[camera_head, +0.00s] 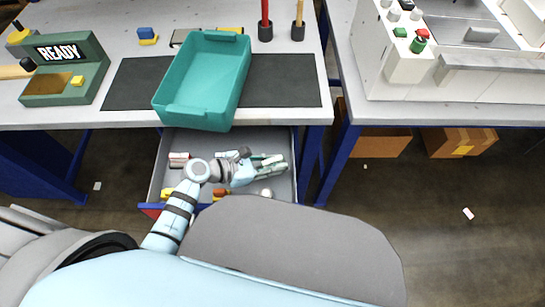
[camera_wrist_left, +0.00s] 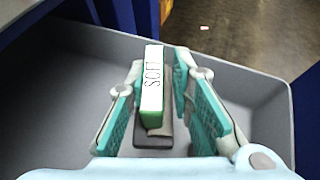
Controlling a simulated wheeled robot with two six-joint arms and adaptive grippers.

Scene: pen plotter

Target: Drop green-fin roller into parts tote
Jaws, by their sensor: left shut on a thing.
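My left gripper (camera_head: 262,168) is down in the open drawer. In the left wrist view it (camera_wrist_left: 160,85) is shut on a white-and-green block (camera_wrist_left: 153,75) with black lettering, which lies along a dark grey piece between the fingers. The parts tote (camera_head: 205,118) is an open teal bin, standing at the table's front edge, behind and above the drawer. My right gripper is not in view.
The grey drawer (camera_head: 290,190) holds several small items, including a red-and-white block (camera_head: 178,159). A green READY box (camera_head: 75,70) stands at the table's left. A dark mat (camera_head: 285,85) lies under the tote. Two upright holders stand behind. The white machine (camera_head: 390,85) is on the right table.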

